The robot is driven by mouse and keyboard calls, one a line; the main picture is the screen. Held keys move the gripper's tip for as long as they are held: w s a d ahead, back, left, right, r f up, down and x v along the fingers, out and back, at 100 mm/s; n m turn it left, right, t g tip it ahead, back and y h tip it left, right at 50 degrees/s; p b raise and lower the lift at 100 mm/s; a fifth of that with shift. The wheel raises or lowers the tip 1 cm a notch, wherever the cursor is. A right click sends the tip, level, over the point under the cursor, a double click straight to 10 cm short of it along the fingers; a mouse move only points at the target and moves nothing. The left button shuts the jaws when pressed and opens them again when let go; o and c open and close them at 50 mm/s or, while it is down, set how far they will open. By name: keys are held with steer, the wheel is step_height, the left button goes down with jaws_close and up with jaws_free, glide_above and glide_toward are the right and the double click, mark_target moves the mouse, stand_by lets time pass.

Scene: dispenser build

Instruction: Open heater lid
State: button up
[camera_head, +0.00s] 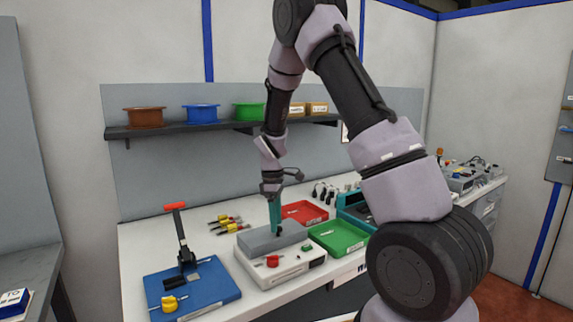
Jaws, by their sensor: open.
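The heater (293,271) is a white box with a red knob on its front top, standing near the middle of the bench. My gripper (278,229) points down with teal fingers at the lid's middle, next to a small dark part that may be the lid's handle. The jaws are open. The fingers partly hide that dark part, and I cannot tell whether they touch it.
A blue-based press (215,290) with a red-tipped lever stands at left. Yellow and red hand tools (226,223) lie behind it. A red tray (312,210) and a green tray (345,243) sit right of the lid. A shelf (165,129) with spools hangs above.

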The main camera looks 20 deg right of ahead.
steer(key=shift+s+d+f+t, duration=0.15)
steer(key=shift+s+f+t, duration=0.25)
steer(key=shift+t, duration=0.1)
steer(key=s+r+m+t, duration=0.1)
steer(key=s+r+m, duration=0.1)
steer(key=r, duration=0.8)
steer(key=s+d+r+m+t+y, duration=0.1)
steer(key=s+r+m, duration=0.2)
steer(key=r, duration=0.7)
steer(key=shift+d+y, duration=0.15)
steer(key=shift+y, duration=0.15)
steer(key=shift+r, duration=0.1)
